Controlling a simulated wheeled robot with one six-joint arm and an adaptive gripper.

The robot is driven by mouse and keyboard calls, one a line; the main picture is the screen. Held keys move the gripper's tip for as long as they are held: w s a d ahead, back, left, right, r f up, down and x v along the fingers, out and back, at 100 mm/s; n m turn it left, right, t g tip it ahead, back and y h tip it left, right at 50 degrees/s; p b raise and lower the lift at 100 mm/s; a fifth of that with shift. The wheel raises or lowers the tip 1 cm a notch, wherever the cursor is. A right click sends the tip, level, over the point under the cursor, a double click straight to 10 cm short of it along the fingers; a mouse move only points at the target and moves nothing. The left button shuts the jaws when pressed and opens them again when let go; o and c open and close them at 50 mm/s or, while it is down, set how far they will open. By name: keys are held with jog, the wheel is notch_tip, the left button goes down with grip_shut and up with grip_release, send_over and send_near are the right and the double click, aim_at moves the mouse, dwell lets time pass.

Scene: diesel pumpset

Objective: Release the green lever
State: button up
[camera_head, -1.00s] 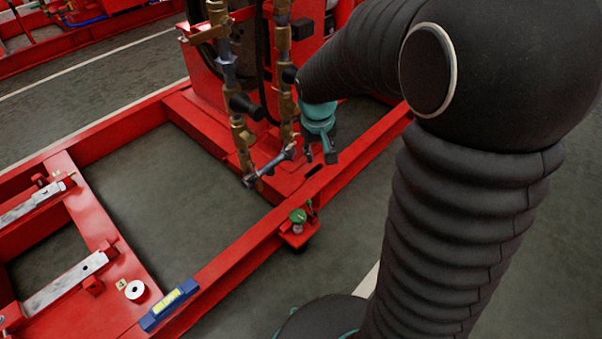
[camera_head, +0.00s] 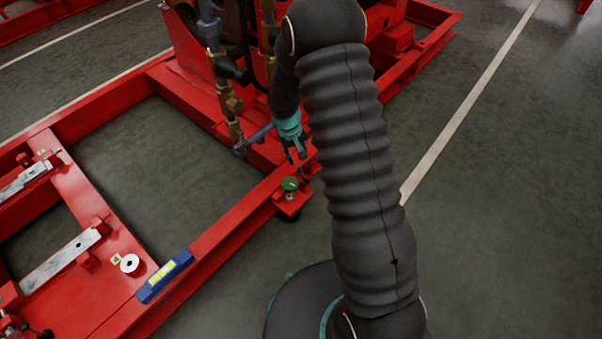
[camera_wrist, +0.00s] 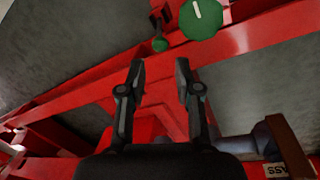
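A round green knob with a white line on its face (camera_wrist: 201,18) shows at the top of the wrist view. A smaller green piece, which looks like the lever end (camera_wrist: 160,45), sits just left of it. In the head view the green knob (camera_head: 290,184) stands on a small red bracket on the outer side of the red frame. My gripper (camera_head: 298,153) is just above and behind it. In the wrist view its two fingers (camera_wrist: 159,66) are apart with nothing between them, and the small green piece lies beyond the fingertips, apart from them.
The red frame beam (camera_head: 215,230) runs below my gripper. Brass valves on vertical pipes (camera_head: 229,100) and a grey pipe stand close left of the gripper. A blue and yellow level (camera_head: 165,277) and a white roll (camera_head: 130,263) lie on the frame. Floor at right is clear.

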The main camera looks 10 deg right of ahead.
aim_at(301, 172)
jog(key=f, duration=0.3)
jog(key=d+f, duration=0.1)
jog(key=f, duration=0.6)
jog(key=shift+w+d+f+b, duration=0.15)
jog(key=shift+d+f+b, duration=0.1)
jog(key=shift+b, duration=0.15)
grip_shut()
jog(key=shift+r, duration=0.1)
